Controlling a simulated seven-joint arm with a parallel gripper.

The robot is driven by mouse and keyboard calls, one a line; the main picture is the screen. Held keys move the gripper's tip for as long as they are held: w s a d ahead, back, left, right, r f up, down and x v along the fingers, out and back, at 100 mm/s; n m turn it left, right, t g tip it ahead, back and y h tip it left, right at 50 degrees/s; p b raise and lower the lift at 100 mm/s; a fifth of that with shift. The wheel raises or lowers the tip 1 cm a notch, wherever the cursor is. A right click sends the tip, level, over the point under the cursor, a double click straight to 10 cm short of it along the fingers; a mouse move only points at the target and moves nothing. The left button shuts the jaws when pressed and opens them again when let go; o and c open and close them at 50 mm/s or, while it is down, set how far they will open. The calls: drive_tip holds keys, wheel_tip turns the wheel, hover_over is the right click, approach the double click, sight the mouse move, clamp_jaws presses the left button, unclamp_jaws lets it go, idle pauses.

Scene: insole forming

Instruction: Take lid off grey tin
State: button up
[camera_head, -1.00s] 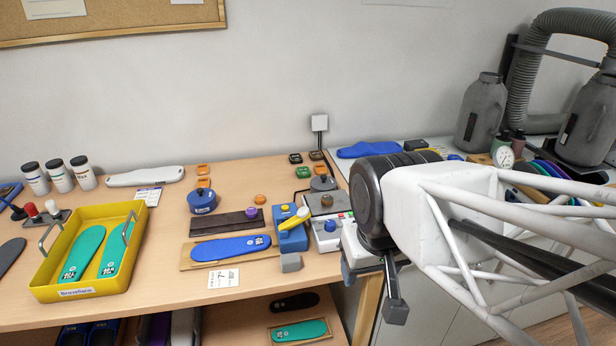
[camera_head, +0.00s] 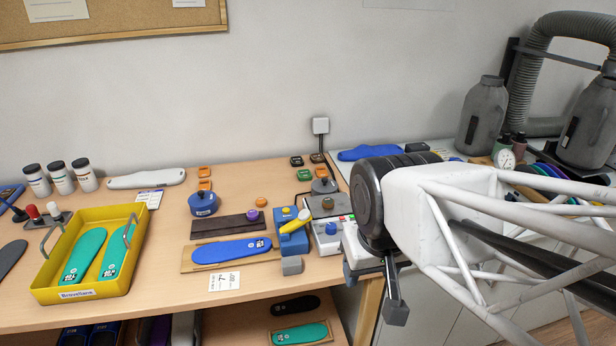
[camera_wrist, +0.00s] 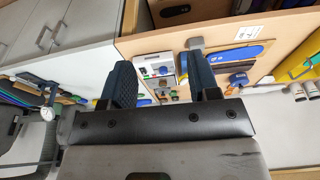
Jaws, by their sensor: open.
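The grey tin (camera_head: 325,186) stands on the wooden bench toward its back right corner, with a round grey lid and a small knob on top. The lid sits on the tin. A similar blue tin (camera_head: 202,204) with a lid stands further left. My gripper (camera_head: 375,290) is at the bench's right front edge, well in front of the grey tin and to its right. In the wrist view, my gripper (camera_wrist: 161,88) has its two fingers spread apart with nothing between them. I cannot make out the grey tin clearly in the wrist view.
A yellow tray (camera_head: 75,294) holds green insoles.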

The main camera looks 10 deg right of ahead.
drive_tip(key=w+d+r+m, duration=0.1)
drive_tip(key=w+r, duration=0.1)
drive_tip(key=w, duration=0.5)
drive_tip(key=w+r+m, duration=0.1)
drive_tip(key=w+r, duration=0.1)
drive_tip(key=w, duration=0.6)
drive_tip(key=m+g, duration=0.3)
drive_tip(key=m, duration=0.3)
hover_over(325, 179)
drive_tip(key=f, duration=1)
drive_tip(key=s+f, duration=0.1)
drive_tip(key=f, duration=0.4)
drive_tip(key=shift+a, duration=0.2)
drive_tip(key=shift+w+d+f, duration=0.15)
drive_tip(key=shift+w+f, duration=0.35)
drive_tip(key=shift+w, duration=0.05)
drive_tip(key=shift+f, duration=0.1)
drive_tip(key=shift+f, duration=1.15)
drive_tip(key=shift+f, duration=0.15)
